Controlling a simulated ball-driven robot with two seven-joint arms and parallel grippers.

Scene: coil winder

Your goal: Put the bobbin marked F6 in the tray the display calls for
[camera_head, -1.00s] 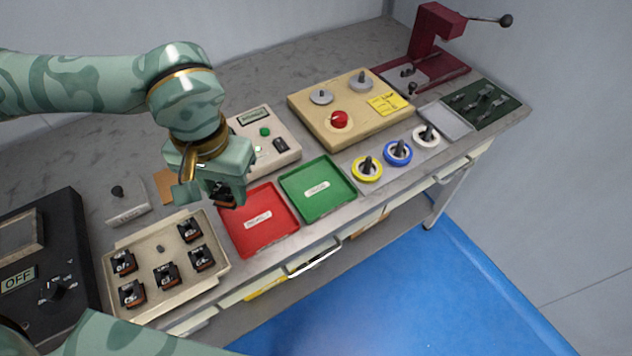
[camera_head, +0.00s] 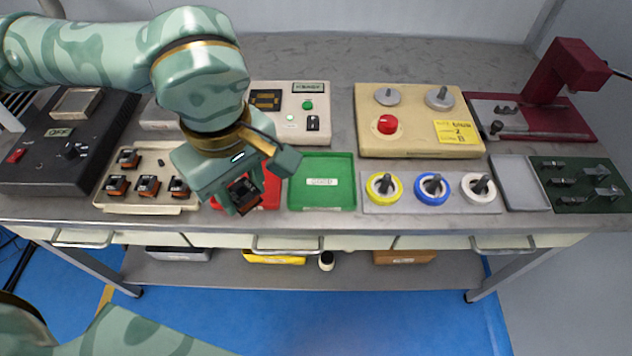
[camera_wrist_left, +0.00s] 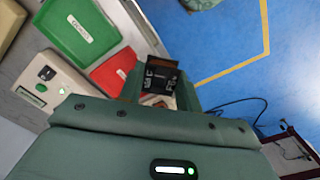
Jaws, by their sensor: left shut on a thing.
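My left gripper (camera_head: 245,194) is shut on a dark bobbin (camera_head: 241,188) with an orange-brown edge. It holds the bobbin above the red tray (camera_head: 268,192), which the gripper partly hides. In the left wrist view the bobbin (camera_wrist_left: 160,76) sits between the fingers and shows white marks too small to read surely. The green tray (camera_head: 322,195) is empty just to the right of the gripper. The cream tester (camera_head: 285,125) behind carries a small display (camera_head: 309,87) with text I cannot read. My right gripper is not in view.
A cream tray (camera_head: 150,206) with several bobbins stands left of the gripper. A black box reading OFF (camera_head: 50,165) is farther left. Yellow (camera_head: 374,195), blue and white rings on posts stand right of the green tray. A tan panel (camera_head: 410,148) lies behind them.

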